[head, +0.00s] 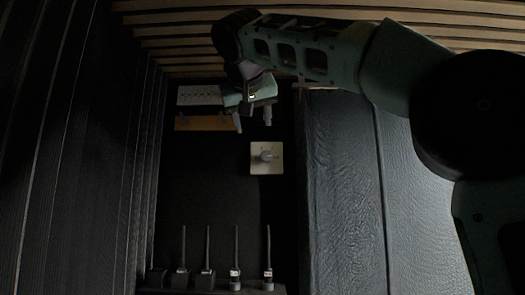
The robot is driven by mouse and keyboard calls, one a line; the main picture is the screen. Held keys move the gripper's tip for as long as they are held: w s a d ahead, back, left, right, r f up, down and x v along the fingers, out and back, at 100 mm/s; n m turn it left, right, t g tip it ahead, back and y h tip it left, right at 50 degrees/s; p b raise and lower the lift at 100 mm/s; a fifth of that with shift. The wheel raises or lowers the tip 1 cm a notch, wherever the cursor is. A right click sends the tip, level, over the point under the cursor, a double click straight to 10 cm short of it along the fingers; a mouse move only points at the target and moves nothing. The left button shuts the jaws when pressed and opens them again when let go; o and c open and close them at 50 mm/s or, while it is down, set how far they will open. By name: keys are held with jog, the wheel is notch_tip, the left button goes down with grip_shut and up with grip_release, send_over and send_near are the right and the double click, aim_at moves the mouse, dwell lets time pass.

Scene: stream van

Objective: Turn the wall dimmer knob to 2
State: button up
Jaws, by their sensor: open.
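The wall dimmer is a pale square plate (256,168) with a round grey knob (266,156) at its middle, on the dark back wall. The number the knob points to is too small to read. My gripper (253,120) hangs from my arm above the plate and a little to its left. Its two fingers are spread, point down and hold nothing. It is apart from the knob, and the knob is not hidden.
A white panel (199,95) and a wooden strip (203,123) are left of my gripper. Several handheld radios (235,273) with upright antennas stand on a low shelf. A dark panelled cabinet (345,190) stands right of the plate. Wooden slats (180,45) line the ceiling.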

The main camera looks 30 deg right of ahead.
aim_at(266, 155)
jog(key=shift+m+h, duration=0.3)
jog(key=shift+m, duration=0.1)
jog(key=p+x, duration=0.1)
jog(key=x, duration=0.4)
jog(key=d+r+p+x, duration=0.1)
jog(key=x, duration=0.5)
jog(key=p+x, duration=0.1)
jog(key=x, duration=0.4)
jog(key=shift+d+r, duration=0.2)
jog(key=shift+d, duration=0.35)
jog(key=c, duration=1)
